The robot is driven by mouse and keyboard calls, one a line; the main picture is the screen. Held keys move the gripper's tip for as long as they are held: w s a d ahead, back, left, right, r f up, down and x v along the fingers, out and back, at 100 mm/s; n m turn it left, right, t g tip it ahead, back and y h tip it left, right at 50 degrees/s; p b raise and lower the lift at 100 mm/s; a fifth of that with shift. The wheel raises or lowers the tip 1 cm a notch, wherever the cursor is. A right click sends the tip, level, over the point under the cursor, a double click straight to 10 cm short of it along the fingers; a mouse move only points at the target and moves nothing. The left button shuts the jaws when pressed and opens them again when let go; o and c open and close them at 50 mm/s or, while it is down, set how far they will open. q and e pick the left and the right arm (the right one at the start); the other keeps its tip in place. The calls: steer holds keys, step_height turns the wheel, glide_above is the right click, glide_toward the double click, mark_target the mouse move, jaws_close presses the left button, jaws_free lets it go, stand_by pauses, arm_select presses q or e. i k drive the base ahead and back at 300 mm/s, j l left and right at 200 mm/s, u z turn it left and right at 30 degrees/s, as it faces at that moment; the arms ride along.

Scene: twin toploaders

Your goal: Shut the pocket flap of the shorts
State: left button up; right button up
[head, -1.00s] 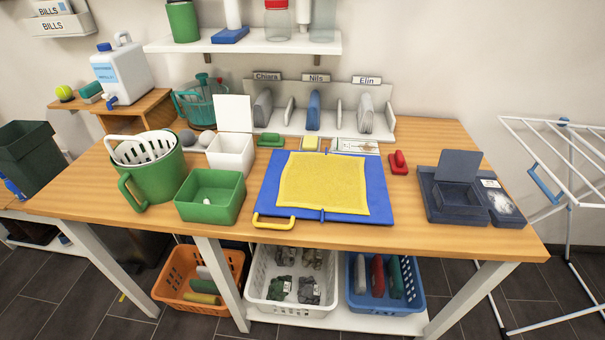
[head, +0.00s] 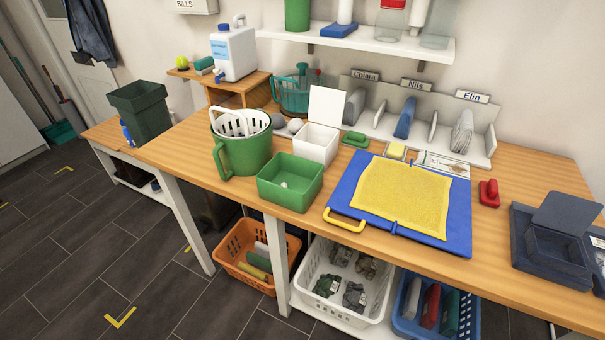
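A dark navy piece (head: 520,226), which looks like the folded shorts, lies at the right end of the table in the head view. The right edge of the picture cuts part of it off. A box-like pocket (head: 556,246) stands up from it. Its flap (head: 568,212) is raised at the pocket's back edge, so the pocket is open. A pale label shows beside it at the picture's edge. Neither of my grippers is in view.
A blue folding board (head: 458,225) with a yellow cloth (head: 402,197) lies left of the navy piece. A red-handled brush (head: 489,193) lies between them. A green tub (head: 290,182), white lidded box (head: 316,144) and green bucket (head: 243,155) stand further left. Baskets sit below.

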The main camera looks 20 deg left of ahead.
mark_target(570, 214)
steer(key=l+u, duration=0.35)
steer(key=l, duration=2.25)
steer(key=i, duration=0.05)
